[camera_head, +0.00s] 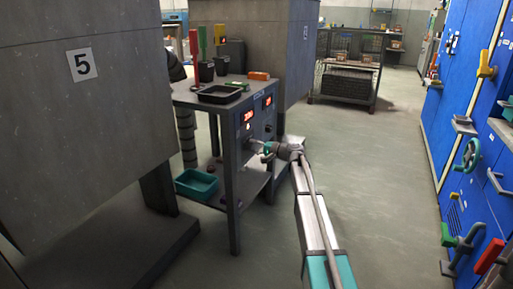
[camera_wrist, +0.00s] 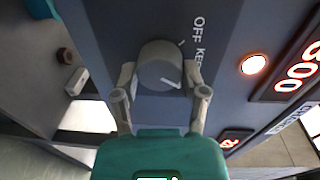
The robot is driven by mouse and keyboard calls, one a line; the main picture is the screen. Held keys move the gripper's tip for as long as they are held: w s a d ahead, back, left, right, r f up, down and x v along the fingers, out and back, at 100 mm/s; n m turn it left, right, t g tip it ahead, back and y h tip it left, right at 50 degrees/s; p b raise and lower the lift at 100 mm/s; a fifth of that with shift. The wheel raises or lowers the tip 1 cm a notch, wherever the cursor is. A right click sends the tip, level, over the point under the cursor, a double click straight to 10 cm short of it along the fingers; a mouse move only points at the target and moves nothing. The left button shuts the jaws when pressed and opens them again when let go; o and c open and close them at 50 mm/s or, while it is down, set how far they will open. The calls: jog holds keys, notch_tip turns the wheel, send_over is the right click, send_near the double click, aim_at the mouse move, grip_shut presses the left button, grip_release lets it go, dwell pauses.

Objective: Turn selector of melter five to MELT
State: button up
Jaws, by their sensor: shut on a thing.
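A round grey selector knob (camera_wrist: 160,65) sits on the blue-grey control panel in the wrist view. My gripper (camera_wrist: 160,78) is shut on the knob, with one finger on each side. A white line on the knob points to the lower right in the picture. The letters OFF (camera_wrist: 198,22) and the start of a second word, KE, stand beside it; the word MELT is not in sight. In the head view my gripper (camera_head: 265,151) reaches the front panel of the bench (camera_head: 235,160), hiding the knob.
Lit red displays show on the panel (camera_head: 248,116), and a round lamp (camera_wrist: 254,64) glows beside them. The bench top holds a black tray (camera_head: 219,94) and cups with coloured handles. A teal bin (camera_head: 197,184) is below. Blue cabinets (camera_head: 470,90) line the right; floor between is clear.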

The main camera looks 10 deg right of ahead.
jog(key=shift+a+m+g, duration=0.25)
jog(key=shift+m+g, duration=0.05)
jog(key=shift+m, duration=0.9)
jog(key=o, duration=1.1)
jog(key=shift+c, duration=0.2)
jog(key=shift+o, duration=0.5)
jog(key=shift+d, duration=0.15)
jog(key=shift+s, duration=0.1)
